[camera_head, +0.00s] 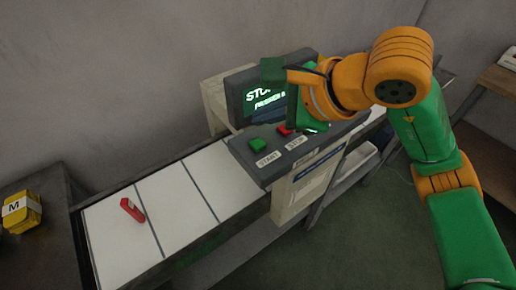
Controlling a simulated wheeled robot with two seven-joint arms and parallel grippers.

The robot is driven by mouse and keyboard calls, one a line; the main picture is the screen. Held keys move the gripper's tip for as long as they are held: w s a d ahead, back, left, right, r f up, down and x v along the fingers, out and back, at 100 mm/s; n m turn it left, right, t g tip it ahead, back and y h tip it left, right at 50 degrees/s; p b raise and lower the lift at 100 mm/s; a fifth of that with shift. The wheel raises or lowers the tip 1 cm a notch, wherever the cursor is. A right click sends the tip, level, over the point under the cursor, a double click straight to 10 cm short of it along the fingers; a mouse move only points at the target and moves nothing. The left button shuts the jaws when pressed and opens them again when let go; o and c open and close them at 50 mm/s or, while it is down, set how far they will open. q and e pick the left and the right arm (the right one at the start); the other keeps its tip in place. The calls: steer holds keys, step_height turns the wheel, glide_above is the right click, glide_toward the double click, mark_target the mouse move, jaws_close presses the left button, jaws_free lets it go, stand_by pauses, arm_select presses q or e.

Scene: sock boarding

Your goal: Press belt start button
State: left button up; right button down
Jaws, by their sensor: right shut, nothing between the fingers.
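The green start button (257,145) sits on the sloped dark control panel (250,170), above a label reading START. A red button (284,130) is to its right, above a second label that seems to read STOP. The screen (240,105) behind shows "STO…" and a second line, partly hidden by my right gripper. My right gripper (273,72) is shut and empty, in front of the screen and above the buttons in the picture. It appears apart from the green button. My left gripper is out of view.
The white belt (180,207) runs to the lower left with a small red item (132,209) lying on it. A yellow block marked M (21,212) is on a dark surface at the far left. A shelf (500,80) stands at the right. Grey walls are behind.

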mark_target(263, 145)
step_height(263, 145, down, 4)
steer(key=b, duration=0.2)
steer(key=shift+a+r+b, duration=0.1)
steer(key=shift+r+b, duration=0.1)
steer(key=shift+b, duration=0.1)
steer(key=shift+r, duration=0.1)
stand_by(1.4)
steer(key=shift+f+b, duration=0.4)
steer(key=shift+b, duration=0.1)
